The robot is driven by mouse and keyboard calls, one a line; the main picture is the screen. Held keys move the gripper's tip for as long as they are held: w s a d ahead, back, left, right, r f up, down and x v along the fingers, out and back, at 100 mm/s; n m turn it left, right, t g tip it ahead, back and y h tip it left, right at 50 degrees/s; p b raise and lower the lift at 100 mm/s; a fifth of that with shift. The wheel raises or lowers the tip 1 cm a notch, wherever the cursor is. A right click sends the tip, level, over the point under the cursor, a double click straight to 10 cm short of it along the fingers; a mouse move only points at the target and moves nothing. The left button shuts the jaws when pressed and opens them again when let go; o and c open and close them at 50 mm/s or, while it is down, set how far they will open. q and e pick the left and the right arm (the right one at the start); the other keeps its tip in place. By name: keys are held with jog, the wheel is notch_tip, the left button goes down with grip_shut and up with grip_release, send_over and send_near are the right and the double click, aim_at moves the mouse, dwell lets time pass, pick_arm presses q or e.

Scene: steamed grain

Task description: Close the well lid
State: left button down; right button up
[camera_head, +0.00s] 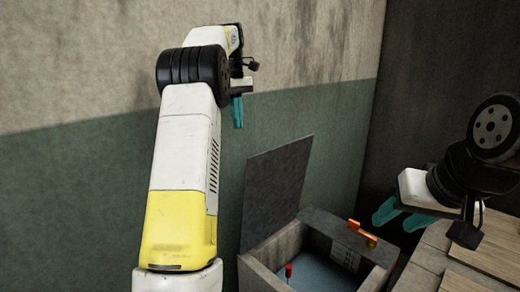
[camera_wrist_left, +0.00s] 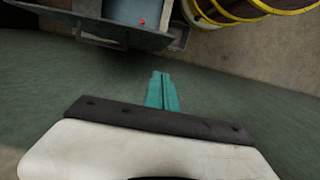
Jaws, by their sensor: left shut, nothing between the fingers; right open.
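The well (camera_head: 262,276) is a grey box at the lower middle of the head view, with its top open. Its dark grey lid (camera_head: 277,190) stands raised at the back left, near the wall. My right gripper (camera_head: 398,216) is open and empty, right of the well.
A wall (camera_head: 330,120), beige above and green below, stands behind the lid. Wooden boards (camera_head: 450,245) lie at the lower right under my right arm. In the left wrist view, yellow curved rails (camera_wrist_left: 235,15) show at the top right.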

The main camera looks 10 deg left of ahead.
pick_arm(q)
jog(key=s+d+f, duration=0.2)
jog(key=d+f, duration=0.2)
jog(key=f, duration=0.4)
jog(key=shift+s+f, duration=0.15)
jog(key=shift+s, duration=0.2)
jog(key=shift+d, duration=0.1)
